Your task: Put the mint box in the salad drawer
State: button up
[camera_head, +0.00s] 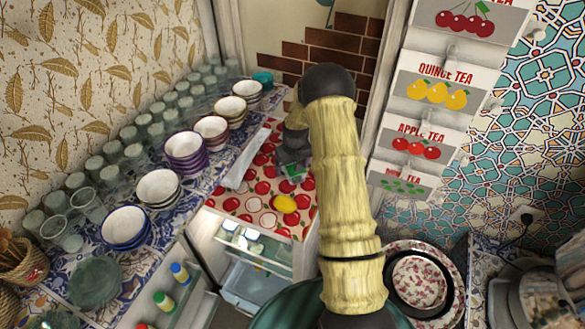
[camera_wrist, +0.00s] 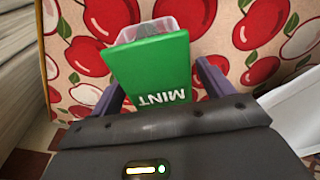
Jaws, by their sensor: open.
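The mint box (camera_wrist: 150,70), green with white MINT lettering and a clear part at its far end, is between the two fingers of my gripper (camera_wrist: 160,85) in the wrist view. The fingers are open, one on each side of the box; I cannot tell whether either touches it. The open fridge below the cloth holds a clear drawer (camera_head: 255,281), which looks like the salad drawer.
Bowls (camera_head: 186,153) and several glasses line the counter on the left. The open fridge door (camera_head: 172,290) holds bottles. Tea bins (camera_head: 409,152) hang on the right, with plates (camera_head: 419,280) below.

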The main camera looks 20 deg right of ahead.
jog(key=shift+c, duration=0.2)
jog(key=c, duration=1.1)
jog(key=shift+r, duration=0.15)
notch_tip(320, 180, up, 10)
jog(key=b, duration=0.4)
